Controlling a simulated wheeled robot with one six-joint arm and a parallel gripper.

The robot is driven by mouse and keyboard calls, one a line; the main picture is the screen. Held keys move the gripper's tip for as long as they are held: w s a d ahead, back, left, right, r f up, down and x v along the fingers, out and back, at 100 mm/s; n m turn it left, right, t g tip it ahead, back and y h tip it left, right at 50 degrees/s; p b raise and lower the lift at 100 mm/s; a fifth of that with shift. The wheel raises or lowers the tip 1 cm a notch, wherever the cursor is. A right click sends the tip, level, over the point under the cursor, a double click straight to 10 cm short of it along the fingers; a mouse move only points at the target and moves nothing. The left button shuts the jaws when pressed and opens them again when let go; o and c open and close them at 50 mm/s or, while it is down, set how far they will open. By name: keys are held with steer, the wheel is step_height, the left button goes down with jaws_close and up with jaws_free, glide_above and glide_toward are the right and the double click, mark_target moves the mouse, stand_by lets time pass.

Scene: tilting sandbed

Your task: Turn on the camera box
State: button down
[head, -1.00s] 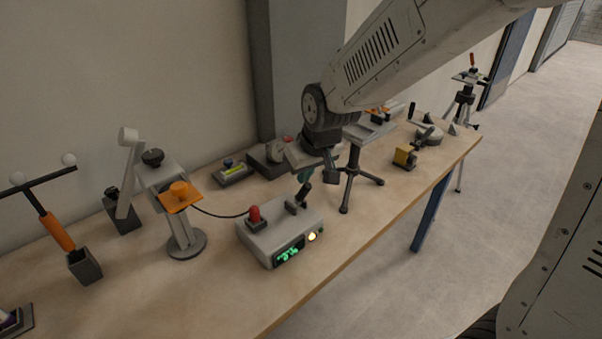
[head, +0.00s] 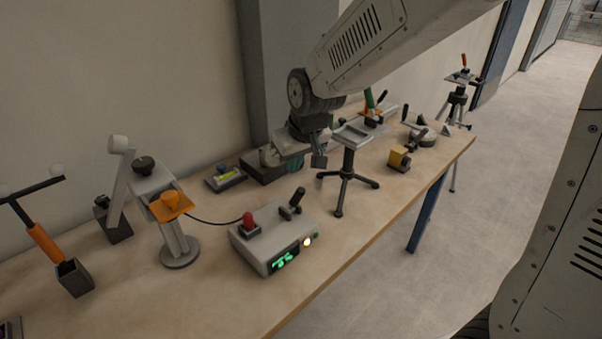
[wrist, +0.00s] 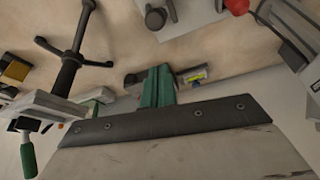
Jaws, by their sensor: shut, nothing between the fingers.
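The camera box (head: 262,250) is a pale grey box at the table's front edge. It has a red button (head: 249,222), a black lever (head: 292,204) leaning right, a lit green display (head: 285,260) and a glowing yellow lamp (head: 308,242). My gripper (head: 288,166) is behind the box and apart from it, partly hidden by my own wrist. In the wrist view its green fingers (wrist: 158,86) are together and empty. The lever (wrist: 155,15) and the red button (wrist: 237,6) show along that view's top edge.
A black tripod stand (head: 348,182) stands right of the box. A yellow block device (head: 399,159) lies farther right. Bare table lies in front of the box.

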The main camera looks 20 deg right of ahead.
steer(key=s+d+r, duration=0.2)
steer(key=s+r, duration=0.3)
steer(key=s, duration=0.2)
steer(key=shift+s+d+r, duration=0.2)
steer(key=shift+s+d, duration=0.15)
steer(key=shift+s, duration=0.05)
steer(key=s+d+r+m+g, duration=0.1)
steer(key=s+d, duration=0.2)
steer(key=s, duration=0.4)
steer(key=s+d+r+m+g, duration=0.1)
steer(key=s+d, duration=0.2)
steer(key=s, duration=0.4)
steer(key=s+d+r+m+g+h, duration=0.1)
steer(key=s+d, duration=0.2)
steer(key=s, duration=0.4)
